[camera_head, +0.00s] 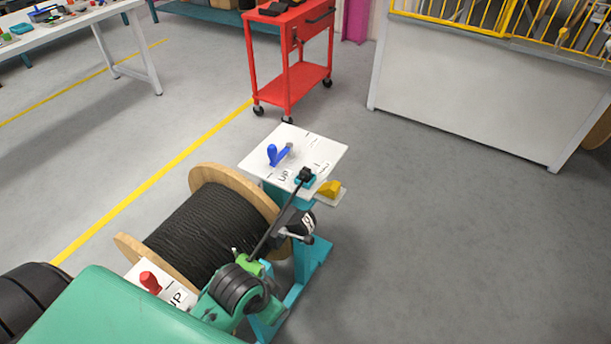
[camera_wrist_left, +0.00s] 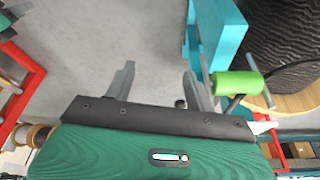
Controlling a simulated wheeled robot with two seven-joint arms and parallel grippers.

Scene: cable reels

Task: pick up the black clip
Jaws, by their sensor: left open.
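A small black clip-like piece (camera_head: 305,173) sits at the near edge of the white tabletop (camera_head: 322,150), on a teal block (camera_head: 306,182). A thin black rod slants from it down to the left. My left gripper's two grey fingers (camera_wrist_left: 158,70) are open and apart in the left wrist view, with grey floor between them. A small dark knob shows at the base of the right finger; I cannot tell what it is. In the head view my green left arm comes in from the lower left, and its fingers are hard to make out. My right gripper is not in view.
A wooden reel of black cable (camera_head: 205,235) stands left of the white top. A blue handle (camera_head: 278,154), a red handle (camera_head: 149,282) and a yellow piece (camera_head: 330,188) are nearby. A lime-green cylinder (camera_wrist_left: 238,85) is close right of the fingers. A red cart (camera_head: 290,75) stands behind.

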